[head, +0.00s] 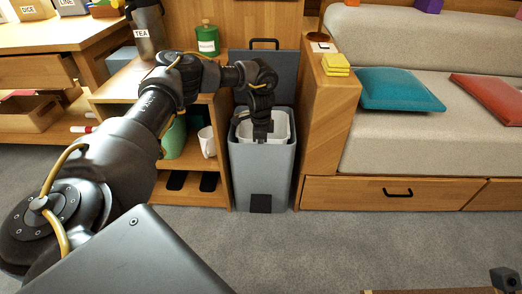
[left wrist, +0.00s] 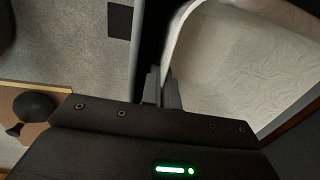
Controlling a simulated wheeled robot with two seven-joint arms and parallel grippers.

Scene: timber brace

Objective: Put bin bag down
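The white bin bag (head: 281,126) sits inside the grey bin (head: 262,175), its rim showing at the open top. The bin's dark lid (head: 268,75) stands up behind it. My left gripper (head: 262,132) points down at the bin's mouth. In the left wrist view, the pale inside of the bag (left wrist: 245,60) fills the right side, and my left gripper's fingers (left wrist: 162,88) are close together on the bag's edge. The fingertips are partly hidden by the gripper body. My right gripper is not in view.
A wooden shelf unit (head: 120,85) with a white mug (head: 207,142) stands left of the bin. A wooden sofa end (head: 325,130) stands close on the right, with yellow pads (head: 336,64) on top.

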